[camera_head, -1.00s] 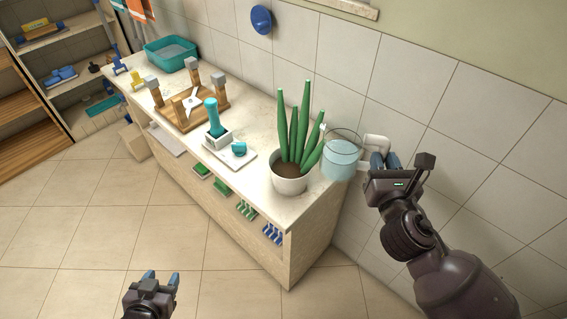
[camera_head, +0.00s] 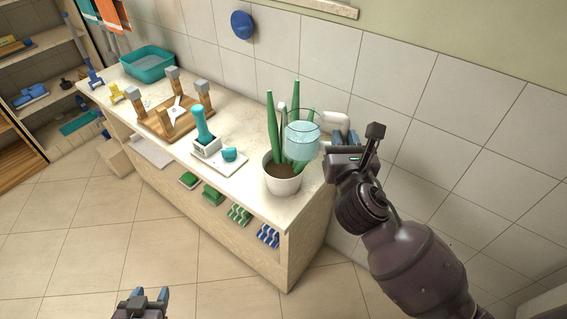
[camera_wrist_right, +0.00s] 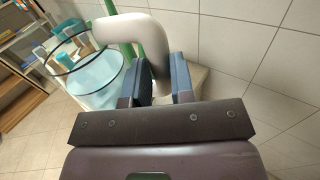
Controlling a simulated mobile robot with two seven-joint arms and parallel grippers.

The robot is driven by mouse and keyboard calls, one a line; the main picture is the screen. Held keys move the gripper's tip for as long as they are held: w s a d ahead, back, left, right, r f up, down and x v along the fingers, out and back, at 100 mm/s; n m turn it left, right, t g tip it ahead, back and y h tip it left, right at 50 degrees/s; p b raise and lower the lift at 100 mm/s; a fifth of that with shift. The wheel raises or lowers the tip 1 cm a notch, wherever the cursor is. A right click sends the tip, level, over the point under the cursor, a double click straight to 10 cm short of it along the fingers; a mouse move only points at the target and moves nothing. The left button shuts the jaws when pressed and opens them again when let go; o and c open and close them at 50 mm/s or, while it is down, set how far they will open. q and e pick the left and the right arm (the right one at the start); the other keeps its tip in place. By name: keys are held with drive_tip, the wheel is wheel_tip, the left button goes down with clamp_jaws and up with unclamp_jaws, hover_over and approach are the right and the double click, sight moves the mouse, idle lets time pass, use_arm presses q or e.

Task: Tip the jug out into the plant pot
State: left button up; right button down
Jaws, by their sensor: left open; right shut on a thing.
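The clear jug (camera_head: 302,141) holds pale blue water and hangs in front of the plant's leaves, over the right side of the pot. It looks close to upright, perhaps slightly tilted. My right gripper (camera_head: 343,143) is shut on its white handle; the jug (camera_wrist_right: 88,72) and the handle (camera_wrist_right: 150,52) also show in the right wrist view. The white plant pot (camera_head: 283,184) stands at the counter's right end with dark soil and tall green leaves, partly hidden behind the jug. My left gripper (camera_head: 140,300) is open and empty at the bottom edge, over the floor.
The counter (camera_head: 222,180) also carries a white tray with a teal-handled brush (camera_head: 203,125), a wooden rack (camera_head: 165,122) and a teal basin (camera_head: 147,62). Folded cloths lie on the shelf below. The tiled wall is close behind the pot.

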drive_tip(key=shift+w+a+r+m+h, duration=0.35)
drive_tip(key=shift+w+a+m+h, duration=0.3)
drive_tip(key=shift+h, duration=0.35)
drive_tip(key=shift+w+m+g+h, duration=0.25)
drive_tip(key=shift+m+g+h, duration=0.1)
drive_tip(key=shift+h, duration=0.25)
drive_tip(key=shift+w+d+f+m+h, duration=0.1)
drive_tip(key=shift+f+m+h, duration=0.1)
drive_tip(key=shift+m+h, duration=0.3)
drive_tip(key=shift+d+f+g+h, duration=0.15)
drive_tip(key=shift+d+g+h, duration=0.1)
drive_tip(key=shift+h, duration=0.25)
drive_tip(key=shift+s+d+f+m+g+h, duration=0.2)
drive_tip(key=shift+d+m+h, duration=0.2)
drive_tip(key=shift+h, duration=0.05)
drive_tip(key=shift+s+d+f+m+g+h, duration=0.15)
drive_tip(key=shift+d+m+g+h, duration=0.05)
drive_tip(key=shift+d+m+h, duration=0.2)
